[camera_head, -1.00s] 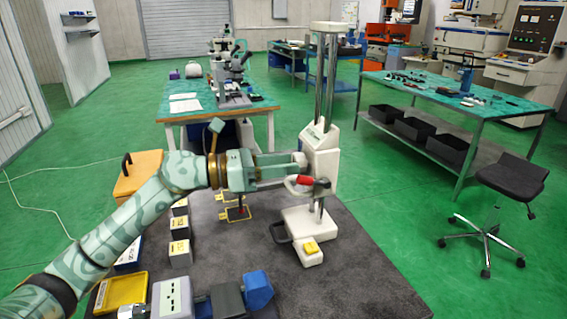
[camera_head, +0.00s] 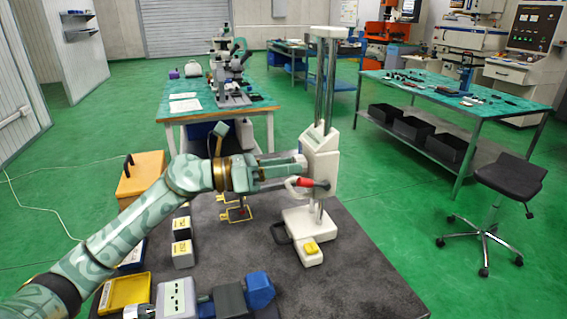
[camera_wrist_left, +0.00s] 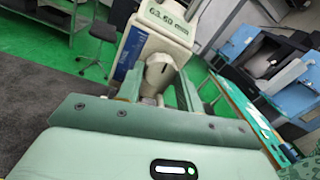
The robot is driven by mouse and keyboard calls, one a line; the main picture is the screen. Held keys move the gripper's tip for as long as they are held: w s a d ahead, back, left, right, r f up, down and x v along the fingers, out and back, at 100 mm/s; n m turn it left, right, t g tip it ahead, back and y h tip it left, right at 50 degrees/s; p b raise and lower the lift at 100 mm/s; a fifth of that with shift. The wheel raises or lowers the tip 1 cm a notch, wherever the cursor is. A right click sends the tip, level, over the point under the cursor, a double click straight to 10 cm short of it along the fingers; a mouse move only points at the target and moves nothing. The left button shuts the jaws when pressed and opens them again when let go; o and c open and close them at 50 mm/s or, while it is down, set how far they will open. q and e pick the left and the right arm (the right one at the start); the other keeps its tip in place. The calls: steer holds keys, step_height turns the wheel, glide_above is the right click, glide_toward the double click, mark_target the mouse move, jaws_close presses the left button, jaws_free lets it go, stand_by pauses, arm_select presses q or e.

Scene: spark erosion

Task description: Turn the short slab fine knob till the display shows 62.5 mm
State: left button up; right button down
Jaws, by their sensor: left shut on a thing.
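The height gauge (camera_head: 322,160) is a white carriage on twin upright columns, standing on a white base (camera_head: 305,222) on the dark mat. Its display (camera_wrist_left: 169,20) shows in the left wrist view and reads about 63.6 mm; the last digit is blurred. The pale short slab fine knob (camera_wrist_left: 160,70) sits on the carriage face below the display. My left gripper (camera_wrist_left: 157,88) is shut on this knob, one finger on each side. In the head view the left gripper (camera_head: 294,170) reaches the carriage from the left, and its fingers mostly hide the knob. My right gripper is out of view.
A red-gripped handle (camera_head: 312,183) sticks out just below my left fingers. A yellow button (camera_head: 311,248) is on the gauge's base. Small labelled blocks (camera_head: 182,254) and a yellow tray (camera_head: 124,292) lie under my left arm. The mat's right part is clear.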

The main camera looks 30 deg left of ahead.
arm_select(q)
steer(key=shift+s+d+f+n+t+y+p, duration=0.1)
steer(key=shift+n+t+y+p, duration=0.25)
steer(key=shift+n+p, duration=3.4)
steer(key=shift+f+n+t+y+p, duration=0.15)
steer(key=shift+n+t+p, duration=0.35)
steer(key=shift+n+p, duration=3.2)
steer(key=shift+s+d+r+n+t+y+p, duration=0.1)
steer(key=shift+n+t+y+p, duration=0.3)
steer(key=shift+n+p, duration=3.3)
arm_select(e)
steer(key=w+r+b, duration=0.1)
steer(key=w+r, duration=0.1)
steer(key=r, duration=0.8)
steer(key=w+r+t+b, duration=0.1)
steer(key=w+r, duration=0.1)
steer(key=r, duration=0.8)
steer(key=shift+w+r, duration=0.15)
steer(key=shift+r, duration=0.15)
arm_select(q)
steer(key=shift+f+n, duration=0.1)
steer(key=shift+n, duration=0.85)
steer(key=o, duration=0.7)
steer(key=shift+w, duration=0.1)
steer(key=b+v, duration=0.1)
steer(key=v, duration=1.5)
steer(key=shift+a+f, duration=0.15)
steer(key=shift+a, duration=0.05)
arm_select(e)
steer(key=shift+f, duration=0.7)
